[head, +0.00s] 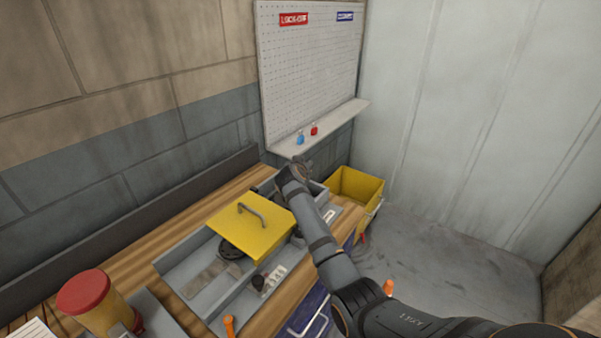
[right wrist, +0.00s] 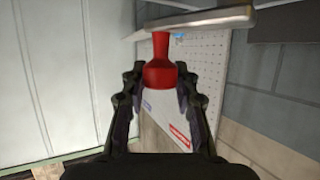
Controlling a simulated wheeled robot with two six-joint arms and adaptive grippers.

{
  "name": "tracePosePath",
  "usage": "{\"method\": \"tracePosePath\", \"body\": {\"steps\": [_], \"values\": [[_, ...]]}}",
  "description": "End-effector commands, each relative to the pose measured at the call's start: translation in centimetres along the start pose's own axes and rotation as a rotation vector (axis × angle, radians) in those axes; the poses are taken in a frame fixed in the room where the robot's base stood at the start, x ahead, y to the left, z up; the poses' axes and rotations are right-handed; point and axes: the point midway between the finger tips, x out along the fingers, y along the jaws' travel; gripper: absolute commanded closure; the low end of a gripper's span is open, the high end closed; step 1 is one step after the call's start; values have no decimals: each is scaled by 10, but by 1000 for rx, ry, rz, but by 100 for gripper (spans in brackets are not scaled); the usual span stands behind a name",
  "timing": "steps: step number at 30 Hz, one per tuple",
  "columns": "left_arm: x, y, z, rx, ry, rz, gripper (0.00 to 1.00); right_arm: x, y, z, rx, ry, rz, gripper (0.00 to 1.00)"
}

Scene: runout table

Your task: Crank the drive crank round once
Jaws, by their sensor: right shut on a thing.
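The drive crank's red handle (right wrist: 160,72) stands between the fingers of my right gripper (right wrist: 159,82) in the right wrist view. The handle joins a pale metal crank arm (right wrist: 198,18) across the top of that view. The fingers lie on both sides of the handle and are shut on it. In the head view my right arm reaches to the far end of the bench, with its gripper (head: 294,174) there. The crank is largely hidden by the gripper in that view. My left gripper is not in view.
A grey housing (head: 190,268) with a yellow cover (head: 246,224) sits on the wooden bench (head: 140,275), left of my arm. A red-lidded jar (head: 85,292) stands near left. A yellow bin (head: 352,186) and pegboard shelf (head: 330,124) are beyond. Floor at right is clear.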

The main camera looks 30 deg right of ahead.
Motion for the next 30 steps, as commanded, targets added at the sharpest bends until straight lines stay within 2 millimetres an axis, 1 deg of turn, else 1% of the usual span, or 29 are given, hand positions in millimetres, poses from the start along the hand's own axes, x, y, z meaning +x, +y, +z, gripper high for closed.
{"method": "tracePosePath", "body": {"steps": [1, 7, 12, 24, 25, 30], "values": [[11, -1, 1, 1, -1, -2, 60, 1, -1, 7, 11, -3, 16, 100], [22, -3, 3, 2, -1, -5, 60, -3, 2, 6, 36, -5, 79, 100], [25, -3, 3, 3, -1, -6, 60, -4, 3, 5, 43, -6, 102, 100], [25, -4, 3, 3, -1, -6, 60, -5, 4, 5, 44, -8, 107, 100], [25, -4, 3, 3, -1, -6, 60, -5, 4, 5, 44, -8, 107, 68], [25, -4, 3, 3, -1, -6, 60, -5, 4, 4, 44, -6, 107, 46]]}}
